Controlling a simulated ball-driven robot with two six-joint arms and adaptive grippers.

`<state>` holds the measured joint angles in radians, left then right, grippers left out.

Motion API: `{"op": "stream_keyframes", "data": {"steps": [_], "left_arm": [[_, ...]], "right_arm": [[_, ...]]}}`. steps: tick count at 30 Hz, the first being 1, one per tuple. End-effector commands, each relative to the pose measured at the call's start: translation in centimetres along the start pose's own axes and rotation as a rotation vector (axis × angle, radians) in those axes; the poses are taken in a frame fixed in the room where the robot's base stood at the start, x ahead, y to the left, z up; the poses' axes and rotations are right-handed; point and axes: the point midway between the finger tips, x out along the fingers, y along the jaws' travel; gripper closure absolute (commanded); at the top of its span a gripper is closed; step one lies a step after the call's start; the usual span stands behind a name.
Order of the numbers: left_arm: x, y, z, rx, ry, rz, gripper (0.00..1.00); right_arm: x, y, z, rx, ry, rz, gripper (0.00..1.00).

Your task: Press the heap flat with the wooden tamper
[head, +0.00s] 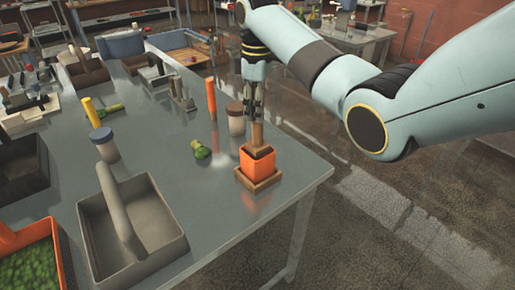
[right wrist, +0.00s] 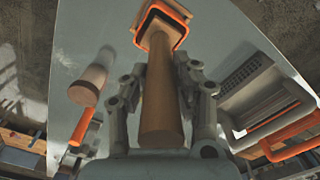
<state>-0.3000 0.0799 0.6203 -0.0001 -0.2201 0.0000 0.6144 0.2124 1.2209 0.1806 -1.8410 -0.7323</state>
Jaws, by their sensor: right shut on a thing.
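My right gripper (head: 256,112) is shut on the upright wooden tamper (head: 257,135). The tamper's round handle (right wrist: 161,105) runs between the fingers in the right wrist view. Its broad lower end is at the mouth of the orange square pot (head: 257,165), inside the rim as far as I can see. The pot's orange rim also shows at the top of the right wrist view (right wrist: 181,36). The pot stands in a shallow wooden tray (head: 262,185) near the table's right edge. The heap is hidden by the pot walls and tamper. My left gripper is not in view.
A white jar with a brown lid (head: 236,122) stands close behind the pot. A green-topped item (head: 201,150) lies to its left, and an orange upright cylinder (head: 211,98) stands behind. A grey handled caddy (head: 160,225) is at front left. The table (head: 200,205) between is clear.

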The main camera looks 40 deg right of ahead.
Motion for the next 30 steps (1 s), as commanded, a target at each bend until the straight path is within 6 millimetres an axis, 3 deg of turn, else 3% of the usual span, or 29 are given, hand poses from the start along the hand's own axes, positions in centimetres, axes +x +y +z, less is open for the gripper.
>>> {"op": "stream_keyframes", "data": {"steps": [16,30], "left_arm": [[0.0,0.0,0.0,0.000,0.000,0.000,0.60],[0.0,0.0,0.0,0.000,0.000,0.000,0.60]], "right_arm": [[-0.6,0.0,0.0,0.000,0.000,0.000,1.00],[-4.1,0.0,0.0,0.001,0.001,0.001,1.00]]}}
